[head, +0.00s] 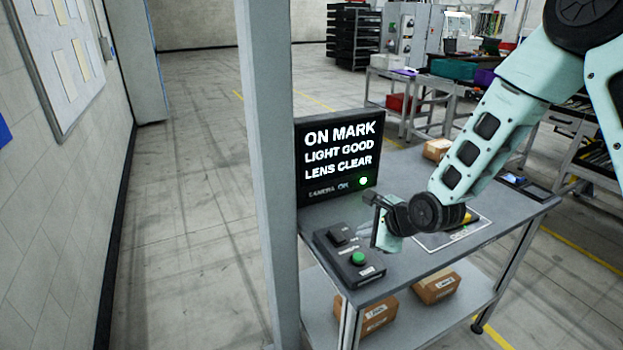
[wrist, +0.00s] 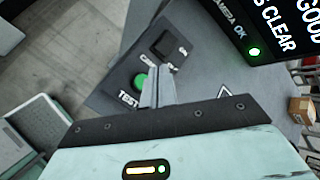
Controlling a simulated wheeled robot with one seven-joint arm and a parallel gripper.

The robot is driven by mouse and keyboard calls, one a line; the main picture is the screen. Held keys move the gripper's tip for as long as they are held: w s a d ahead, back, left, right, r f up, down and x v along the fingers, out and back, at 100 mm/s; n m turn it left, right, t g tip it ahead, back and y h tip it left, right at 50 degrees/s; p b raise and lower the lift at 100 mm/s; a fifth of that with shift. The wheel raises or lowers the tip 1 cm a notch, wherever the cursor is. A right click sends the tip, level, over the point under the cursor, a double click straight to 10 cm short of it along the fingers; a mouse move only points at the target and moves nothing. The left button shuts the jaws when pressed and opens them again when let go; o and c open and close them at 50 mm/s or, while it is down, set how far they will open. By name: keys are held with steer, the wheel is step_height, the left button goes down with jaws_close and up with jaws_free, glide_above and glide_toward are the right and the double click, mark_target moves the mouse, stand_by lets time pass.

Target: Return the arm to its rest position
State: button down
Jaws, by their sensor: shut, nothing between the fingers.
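My arm reaches down from the upper right in the head view, with my gripper (head: 383,222) low beside a dark control box (head: 348,252) on a grey table (head: 400,180). In the wrist view my gripper (wrist: 156,72) is shut and empty, its fingers in front of the box. The box carries a green button (head: 358,258) and a dark switch (head: 337,234). In the wrist view the green button (wrist: 140,82), labelled TEST, shows just left of the fingers. I cannot tell whether the fingertips touch the box.
A screen (head: 341,156) reading "ON MARK, LIGHT GOOD, LENS CLEAR" stands behind the box with a green light. A grey post (head: 268,170) rises at the table's left. Cardboard boxes (head: 437,287) lie on the lower shelf. The floor at left is clear.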

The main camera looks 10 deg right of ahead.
steer(key=s+a+r+n+g+h+b, duration=0.1)
steer(key=s+a+r+n+g, duration=0.2)
steer(key=s+n, duration=0.5)
steer(key=s+a+r+n+g+h+b, duration=0.1)
steer(key=s+a+r+n, duration=0.2)
steer(key=s+a+n, duration=0.3)
steer(key=s+d+r+n+g+h, duration=0.1)
steer(key=s+r+n+g, duration=0.1)
steer(key=s+n, duration=0.5)
steer(key=s+d+r+n+g, duration=0.1)
steer(key=s+r+n, duration=0.1)
steer(key=s+n, duration=0.5)
steer(key=s+b, duration=0.1)
steer(key=s, duration=0.3)
steer(key=shift+s+n+g+h, duration=0.25)
steer(key=shift+n+g+h, duration=0.05)
steer(key=shift+g+h, duration=0.1)
